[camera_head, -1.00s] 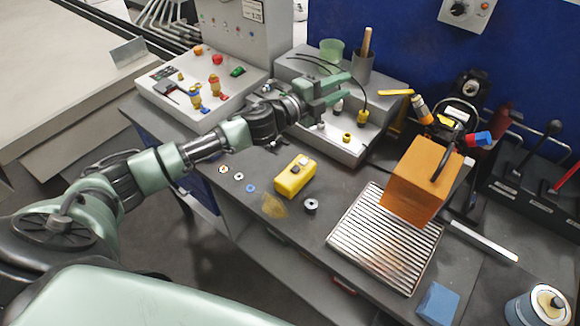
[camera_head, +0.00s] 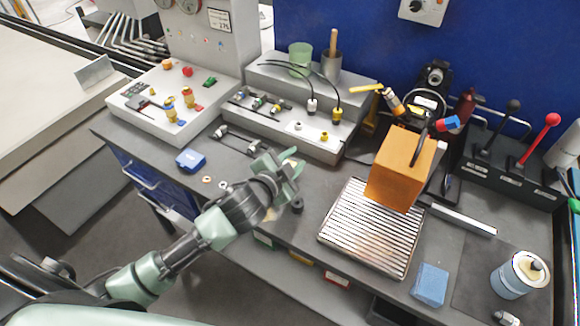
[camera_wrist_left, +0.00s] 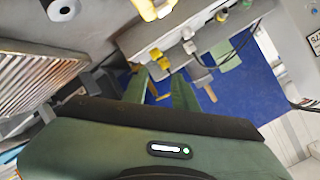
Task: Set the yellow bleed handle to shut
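The yellow bleed handle (camera_head: 366,88) looks to be the short yellow bar beside the blue wall, at the back of the bench. It points left and lies about level. My left gripper (camera_head: 290,172) is over the near part of the bench, well to the left of the handle and nearer to me. It is open and empty. In the left wrist view its two fingers (camera_wrist_left: 163,88) stand apart. Small yellow parts show beyond them, but I cannot tell if the handle is among them. My right gripper is in no view.
An orange block (camera_head: 402,168) stands on a ribbed metal plate (camera_head: 352,237). A grey connector box (camera_head: 310,140) with two black hoses is behind my left gripper. Black and red levers (camera_head: 540,140) stand at the right. A can (camera_head: 520,275) is at the near right.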

